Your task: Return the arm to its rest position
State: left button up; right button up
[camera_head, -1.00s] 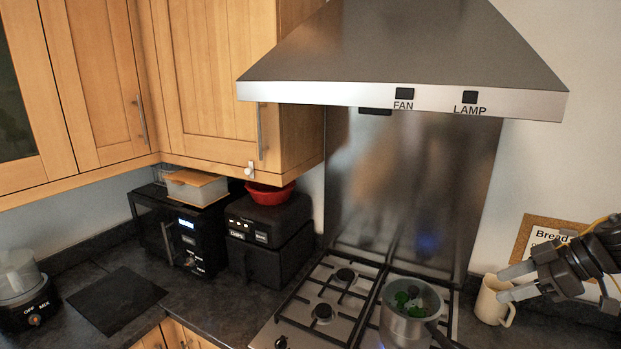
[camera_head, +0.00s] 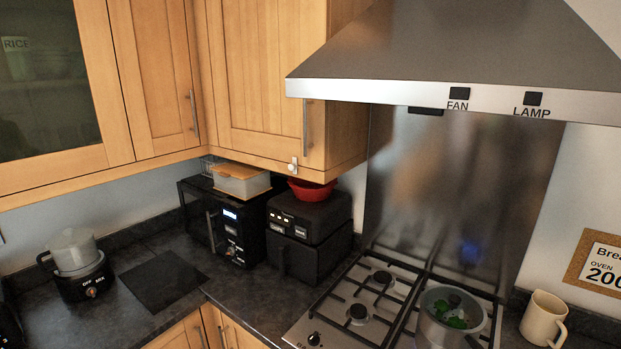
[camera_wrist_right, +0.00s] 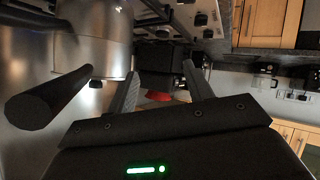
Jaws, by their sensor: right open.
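My right gripper shows in the right wrist view (camera_wrist_right: 160,88), its two fingers apart with nothing held between them. A silver pot (camera_wrist_right: 95,38) is close by on the left of that view, with a thick dark handle (camera_wrist_right: 48,97) reaching toward the camera. In the head view neither gripper nor arm shows. There the pot (camera_head: 428,325) stands on the hob with green pieces (camera_head: 455,318) in it. My left gripper is in no view.
The steel hood (camera_head: 450,50) overhangs the hob (camera_head: 340,312). A cream mug (camera_head: 543,318) stands right of the hob. A black microwave (camera_head: 225,225), a black appliance (camera_head: 308,235) under a red bowl (camera_head: 310,188), and a blender-like appliance (camera_head: 76,265) stand on the dark counter.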

jog(key=s+a+f+m+g+h, duration=0.1)
jog(key=s+a+f+m+g, duration=0.2)
jog(key=s, duration=0.4)
jog(key=s+a+f+m+g+h, duration=0.1)
jog(key=s+f+g, duration=0.1)
jog(key=s+f, duration=0.45)
jog(key=s+a+f+m+g+h, duration=0.1)
jog(key=s+a+f+m+g, duration=0.15)
jog(key=s, duration=0.65)
notch_tip(320, 180, down, 34)
jog(key=s+n+g+b, duration=0.1)
jog(key=g+b, duration=0.1)
jog(key=b, duration=0.7)
pick_arm(q)
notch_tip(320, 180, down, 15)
jog(key=b, duration=0.5)
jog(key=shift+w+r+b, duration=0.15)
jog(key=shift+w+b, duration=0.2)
pick_arm(e)
jog(key=s+d+f, duration=0.1)
jog(key=s+f, duration=0.7)
jog(key=f, duration=0.3)
jog(key=s+d+f+g, duration=0.1)
jog(key=s+d+f, duration=0.1)
jog(key=s+f, duration=0.6)
notch_tip(320, 180, down, 3)
jog(key=shift+s+d+h, duration=0.2)
jog(key=shift+s+h, duration=0.1)
jog(key=shift+s, duration=0.05)
